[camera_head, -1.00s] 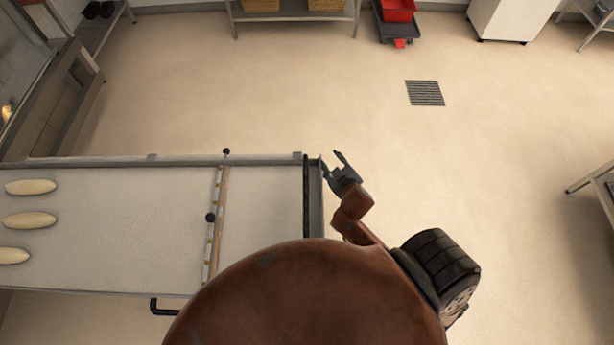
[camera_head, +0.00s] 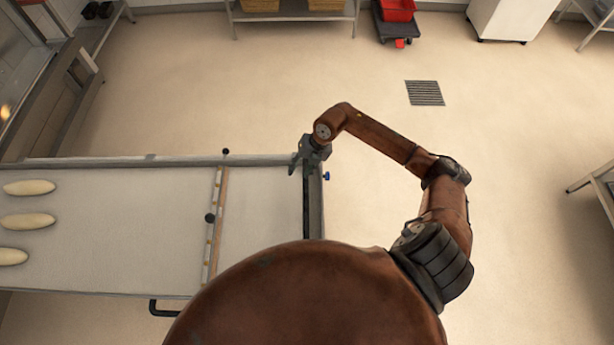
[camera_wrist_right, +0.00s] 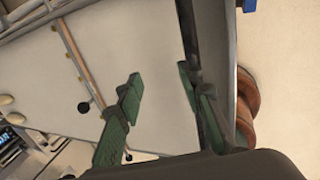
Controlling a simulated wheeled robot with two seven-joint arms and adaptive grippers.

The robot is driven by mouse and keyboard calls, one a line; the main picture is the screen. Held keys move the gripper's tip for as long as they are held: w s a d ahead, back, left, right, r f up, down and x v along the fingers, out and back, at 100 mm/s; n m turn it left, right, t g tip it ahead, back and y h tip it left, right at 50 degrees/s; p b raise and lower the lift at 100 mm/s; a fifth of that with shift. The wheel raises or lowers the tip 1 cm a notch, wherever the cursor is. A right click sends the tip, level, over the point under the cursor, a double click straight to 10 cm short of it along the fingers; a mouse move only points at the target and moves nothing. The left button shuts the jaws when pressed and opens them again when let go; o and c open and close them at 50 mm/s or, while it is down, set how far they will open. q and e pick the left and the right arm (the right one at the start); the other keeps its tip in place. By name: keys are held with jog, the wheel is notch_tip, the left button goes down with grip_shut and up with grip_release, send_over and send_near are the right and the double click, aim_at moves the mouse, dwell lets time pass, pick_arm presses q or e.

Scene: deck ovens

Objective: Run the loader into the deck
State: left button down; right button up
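The loader (camera_head: 120,262) is a long flat table with a pale belt and grey side rails. Several pale dough loaves (camera_head: 28,221) lie at its left end. A dark handle bar (camera_head: 306,215) runs across its right end. My right gripper (camera_head: 300,168) is over the far part of this bar. In the right wrist view the gripper (camera_wrist_right: 160,75) has its fingers apart, with the bar (camera_wrist_right: 189,40) close to the right-hand finger; I cannot tell if they touch. My left gripper is out of view. The oven (camera_head: 50,95) stands at the left with a glow inside.
A wooden strip (camera_head: 217,215) with dark knobs crosses the belt. A blue knob (camera_head: 326,176) sits at the loader's right end. A floor drain (camera_head: 424,93), a dolly with a red crate (camera_head: 398,10) and a shelf (camera_head: 290,16) lie beyond. The floor right of the loader is open.

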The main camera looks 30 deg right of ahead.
jog(key=shift+g+h, duration=0.3)
jog(key=shift+h, duration=0.6)
jog(key=d+f, duration=0.1)
jog(key=f, duration=0.1)
jog(key=d+f, duration=0.1)
jog(key=f, duration=0.2)
jog(key=d+f, duration=0.1)
jog(key=f, duration=0.2)
jog(key=shift+w, duration=0.2)
grip_shut()
